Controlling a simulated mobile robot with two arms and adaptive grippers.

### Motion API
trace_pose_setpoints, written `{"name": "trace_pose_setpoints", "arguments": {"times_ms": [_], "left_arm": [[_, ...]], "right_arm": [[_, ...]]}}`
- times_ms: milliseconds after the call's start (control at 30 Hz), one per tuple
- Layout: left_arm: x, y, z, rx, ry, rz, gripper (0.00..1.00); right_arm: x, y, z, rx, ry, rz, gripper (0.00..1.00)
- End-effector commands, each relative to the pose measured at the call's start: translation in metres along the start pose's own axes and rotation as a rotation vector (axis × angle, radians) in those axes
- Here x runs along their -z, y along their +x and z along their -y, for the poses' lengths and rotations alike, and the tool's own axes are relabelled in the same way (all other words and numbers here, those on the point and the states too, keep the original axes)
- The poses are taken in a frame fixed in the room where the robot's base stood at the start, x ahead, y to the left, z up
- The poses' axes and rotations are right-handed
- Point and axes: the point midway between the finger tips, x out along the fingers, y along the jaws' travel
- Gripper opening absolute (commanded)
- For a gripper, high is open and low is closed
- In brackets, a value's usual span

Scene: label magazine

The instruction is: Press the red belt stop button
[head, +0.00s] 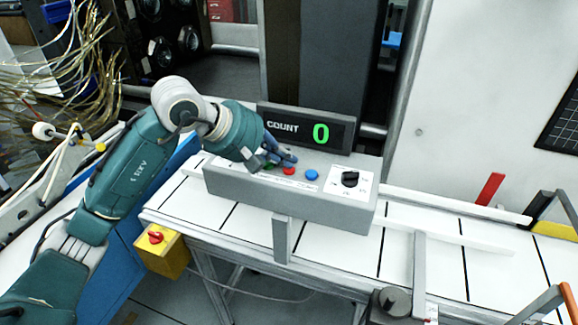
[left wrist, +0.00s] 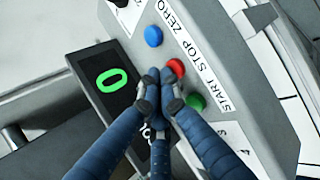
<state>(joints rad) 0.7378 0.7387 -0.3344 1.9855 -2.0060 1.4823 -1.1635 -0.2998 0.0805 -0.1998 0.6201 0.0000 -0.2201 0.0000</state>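The red stop button (head: 289,171) sits on the sloped top of a grey control box (head: 290,205), between a green button (head: 269,164) and a blue button (head: 311,175). My left gripper (head: 287,157) is over the box, its dark blue fingers brought together and holding nothing. In the left wrist view the fingertips (left wrist: 165,84) lie right beside the red button (left wrist: 176,67), between it and the display. I cannot tell whether they touch it. The labels START, STOP and ZERO run alongside the green (left wrist: 196,102), red and blue (left wrist: 153,36) buttons. My right gripper is not in view.
A COUNT display (head: 308,129) showing a green 0 stands behind the buttons. A black dial (head: 350,179) is at the box's right. The white belt (head: 440,262) runs beneath the control box.

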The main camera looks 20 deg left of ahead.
Motion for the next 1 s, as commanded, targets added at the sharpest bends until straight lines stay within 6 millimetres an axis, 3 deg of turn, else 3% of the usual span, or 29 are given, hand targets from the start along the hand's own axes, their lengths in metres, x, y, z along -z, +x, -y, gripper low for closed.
{"name": "trace_pose_setpoints", "arguments": {"times_ms": [633, 1000], "left_arm": [[-0.004, -0.012, -0.011, -0.001, 0.000, 0.000, 0.00], [-0.014, -0.037, -0.035, -0.002, 0.001, -0.001, 0.00]], "right_arm": [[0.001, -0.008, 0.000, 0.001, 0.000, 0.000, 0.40], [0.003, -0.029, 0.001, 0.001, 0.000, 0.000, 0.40]]}}
